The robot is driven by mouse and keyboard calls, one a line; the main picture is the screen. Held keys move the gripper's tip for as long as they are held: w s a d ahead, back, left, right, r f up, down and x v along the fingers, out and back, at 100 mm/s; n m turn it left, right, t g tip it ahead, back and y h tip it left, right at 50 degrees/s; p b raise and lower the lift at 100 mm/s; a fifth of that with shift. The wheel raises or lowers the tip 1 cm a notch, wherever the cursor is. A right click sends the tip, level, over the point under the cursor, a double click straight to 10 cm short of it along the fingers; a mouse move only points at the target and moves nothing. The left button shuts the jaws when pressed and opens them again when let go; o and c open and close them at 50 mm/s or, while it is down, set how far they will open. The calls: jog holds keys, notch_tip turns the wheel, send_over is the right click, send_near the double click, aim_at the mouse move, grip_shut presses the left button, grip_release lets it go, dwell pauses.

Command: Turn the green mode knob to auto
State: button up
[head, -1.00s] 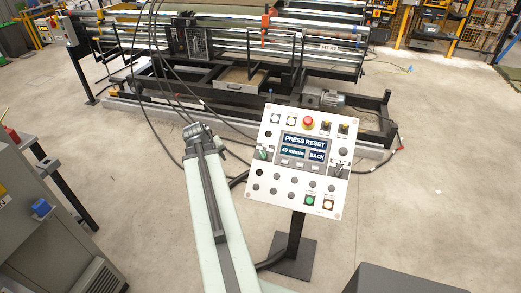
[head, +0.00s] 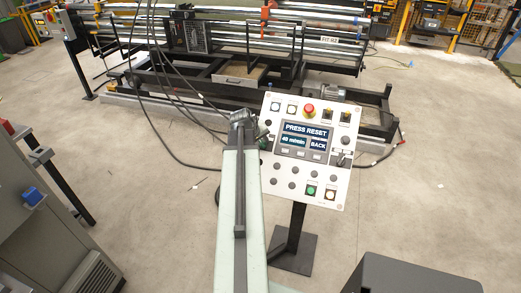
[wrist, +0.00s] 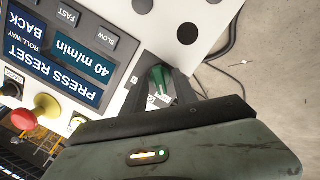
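The green mode knob (wrist: 161,78) stands at the edge of the white control panel, beside the screen, in the wrist view. The two dark fingers of my gripper (wrist: 160,88) lie on either side of it, with a gap between them. I cannot tell whether they touch it. Small marks by the knob are too small to read. In the head view my gripper (head: 262,134) is at the left edge of the control panel (head: 335,191) and largely covers the knob. The screen (head: 305,140) reads PRESS RESET, 40 m/min and BACK.
A red mushroom button (head: 309,110) is at the panel top; green (head: 311,190) and white buttons are at the bottom. A black post (head: 296,228) carries the panel. A roller machine (head: 230,65) with hanging cables stands behind. A grey cabinet (head: 40,235) is at the left.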

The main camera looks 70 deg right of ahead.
grip_shut()
jog(key=shift+m, duration=0.3)
jog(key=m, duration=0.3)
jog(key=shift+s+m+p, duration=0.1)
jog(key=shift+m+p, duration=0.2)
jog(key=shift+p, duration=0.1)
jog(key=m+t, duration=0.1)
jog(key=m, duration=0.3)
jog(key=shift+s+y, duration=0.1)
jog(key=shift+y, duration=0.2)
jog(key=m, duration=0.4)
jog(key=shift+m+t, duration=0.3)
jog(key=shift+t, duration=0.1)
jog(key=shift+s+m+t+b, duration=0.1)
jog(key=shift+m+t+b, duration=0.2)
jog(key=shift+m, duration=1.8)
